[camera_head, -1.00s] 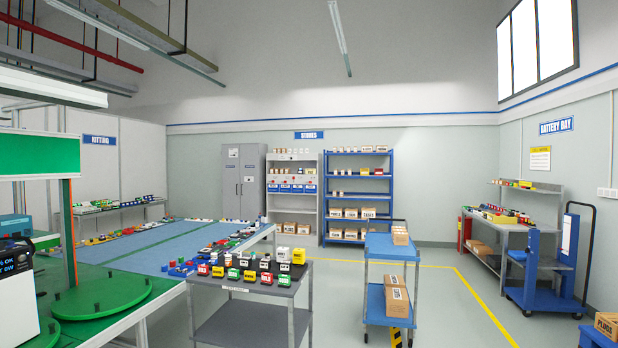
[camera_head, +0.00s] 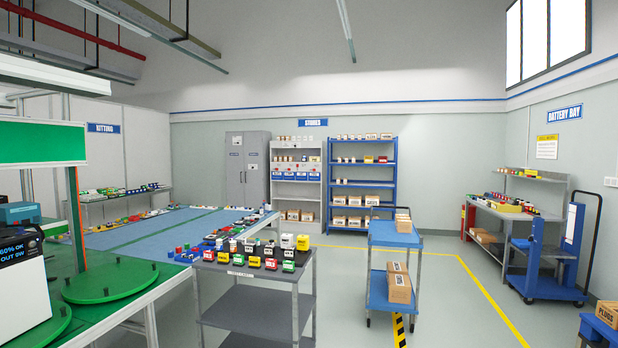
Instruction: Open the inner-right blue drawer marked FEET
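A row of several blue drawers (camera_head: 297,176) with white labels sits at mid-height in the light grey shelf unit (camera_head: 297,148) under the STORES sign, at the far wall. The inner-right drawer (camera_head: 302,177) is the third from the left. Its lettering is too small to read from here. The drawer fronts look flush, with none visibly pulled out. Neither of my grippers is in view, and the drawers are far from me.
A grey cart (camera_head: 240,318) with small coloured items stands close in front. A blue trolley (camera_head: 394,236) with boxes stands to its right. A green bench (camera_head: 100,315) is at the left. Clear floor (camera_head: 450,300) lies right of the trolley.

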